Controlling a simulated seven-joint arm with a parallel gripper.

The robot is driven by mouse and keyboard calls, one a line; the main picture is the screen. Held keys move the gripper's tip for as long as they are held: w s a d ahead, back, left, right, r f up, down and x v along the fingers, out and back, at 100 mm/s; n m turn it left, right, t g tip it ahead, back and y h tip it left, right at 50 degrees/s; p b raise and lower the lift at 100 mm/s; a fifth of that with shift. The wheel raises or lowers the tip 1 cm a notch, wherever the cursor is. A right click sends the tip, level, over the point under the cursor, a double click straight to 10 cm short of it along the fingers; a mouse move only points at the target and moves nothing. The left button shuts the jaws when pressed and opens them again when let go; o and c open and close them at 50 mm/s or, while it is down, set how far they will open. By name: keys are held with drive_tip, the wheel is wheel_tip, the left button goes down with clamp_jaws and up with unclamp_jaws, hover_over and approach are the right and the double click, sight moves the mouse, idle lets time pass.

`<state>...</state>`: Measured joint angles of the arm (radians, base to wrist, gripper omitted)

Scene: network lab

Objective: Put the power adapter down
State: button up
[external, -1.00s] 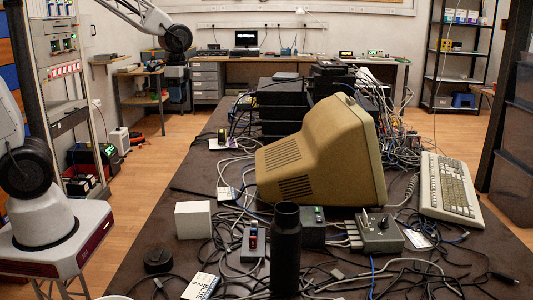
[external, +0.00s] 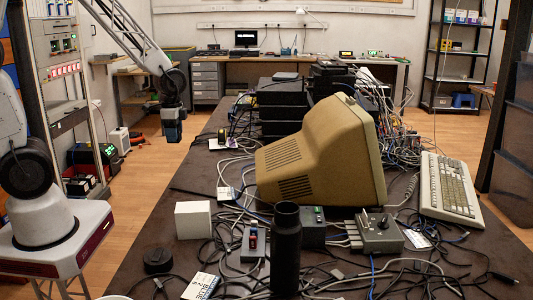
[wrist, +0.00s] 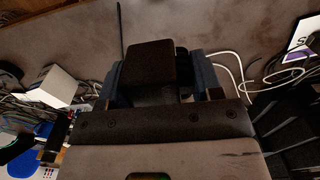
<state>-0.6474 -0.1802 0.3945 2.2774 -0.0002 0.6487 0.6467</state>
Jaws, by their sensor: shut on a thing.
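My gripper (external: 172,128) hangs pointing down at the left edge of the dark table (external: 150,222) in the external view, apparently above the tabletop. In the wrist view my gripper (wrist: 155,80) is shut on a dark, blocky power adapter (wrist: 150,60), with a blue-grey finger on either side of it. The adapter's far end sticks out past the fingers over the brown table surface. In the external view the adapter is too small and dark to tell from the fingers. Its exact height over the table cannot be told.
A white box (external: 193,220), a beige monitor (external: 320,160), black stacked trays (external: 285,112) and a black cylinder (external: 286,250) stand on the table. Loose cables run around them. In the wrist view, bare table (wrist: 220,30) lies beyond the adapter, with a thin black rod on it.

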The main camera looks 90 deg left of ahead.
wheel_tip(320, 180, down, 10)
drive_tip(key=shift+r, duration=0.2)
idle(0.3)
hover_over(218, 169)
drive_tip(key=shift+a+f, duration=0.2)
drive_tip(key=shift+f, duration=0.5)
drive_tip(key=shift+f, duration=0.1)
idle(0.3)
drive_tip(key=shift+f, duration=1.65)
drive_tip(key=shift+f, duration=0.2)
drive_tip(key=o, duration=1)
